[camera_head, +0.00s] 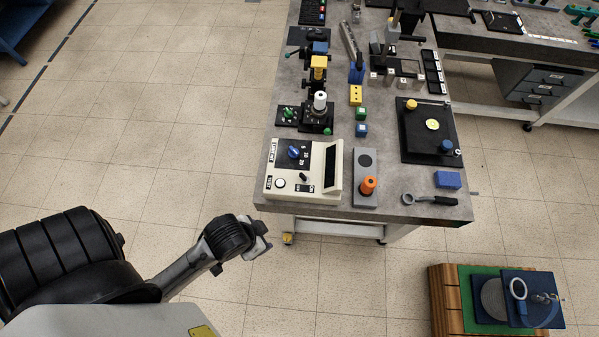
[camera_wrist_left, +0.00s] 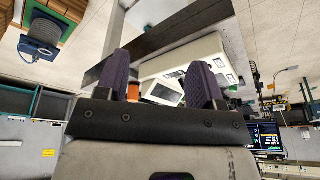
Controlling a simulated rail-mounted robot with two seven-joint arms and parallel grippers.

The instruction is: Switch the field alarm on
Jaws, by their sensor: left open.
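A cream instrument box (camera_head: 325,197) stands at the front left corner of the bench. Its face has a blue knob (camera_head: 293,152), a dark display (camera_head: 330,167), a round white button (camera_head: 280,183) and a small dark switch (camera_head: 303,187). Its labels are too small to read, so I cannot tell which control is the field alarm or its state. My left gripper (camera_head: 262,238) is open and empty, in front of the bench and below the box in the picture. In the left wrist view the box (camera_wrist_left: 207,47) shows beyond and between the gripper's two fingers (camera_wrist_left: 161,78). My right gripper is out of view.
A grey plate with an orange knob (camera_head: 368,186) stands right beside the box. A black-handled tool (camera_head: 430,199) and a blue block (camera_head: 447,180) lie farther right. A wooden crate (camera_head: 440,300) stands at the lower right. The floor left of the bench is clear.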

